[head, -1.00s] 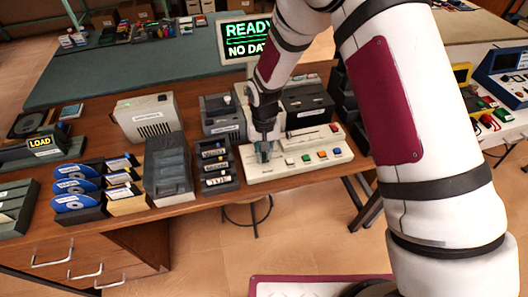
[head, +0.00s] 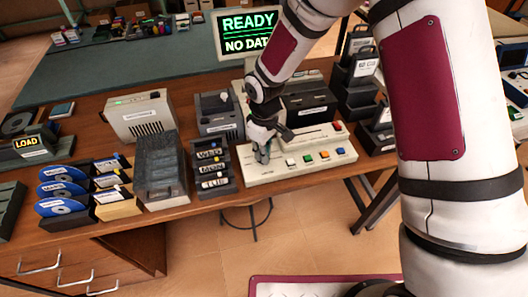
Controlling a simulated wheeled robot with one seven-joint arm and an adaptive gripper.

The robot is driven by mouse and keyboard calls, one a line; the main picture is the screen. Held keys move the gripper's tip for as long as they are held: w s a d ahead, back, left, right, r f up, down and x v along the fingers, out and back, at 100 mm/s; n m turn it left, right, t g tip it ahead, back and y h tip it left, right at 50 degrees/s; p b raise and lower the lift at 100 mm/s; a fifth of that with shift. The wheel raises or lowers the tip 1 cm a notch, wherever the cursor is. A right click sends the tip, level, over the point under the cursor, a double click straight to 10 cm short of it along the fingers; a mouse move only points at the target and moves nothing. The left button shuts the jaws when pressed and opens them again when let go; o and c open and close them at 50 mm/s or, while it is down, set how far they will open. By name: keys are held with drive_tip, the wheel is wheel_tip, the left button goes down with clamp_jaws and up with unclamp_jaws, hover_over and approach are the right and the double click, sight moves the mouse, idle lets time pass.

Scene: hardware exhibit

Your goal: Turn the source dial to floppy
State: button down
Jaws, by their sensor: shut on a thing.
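A monitor (head: 246,34) behind the panel shows green "READY" above white "NO DAT", cut off by my arm.
Left of the panel stand a rack of labelled cartridges (head: 214,170), a grey case (head: 164,185), blue disc sleeves (head: 62,190) and a beige drive box (head: 140,117). Dark drive units (head: 306,103) stand close behind the panel.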

drive_tip(key=shift+n+b, duration=0.5)
drive_tip(key=shift+n, duration=1.4)
drive_tip(key=c, duration=1.6)
unclamp_jaws()
drive_tip(key=shift+w+r, duration=0.1)
wheel_tip(320, 180, up, 12)
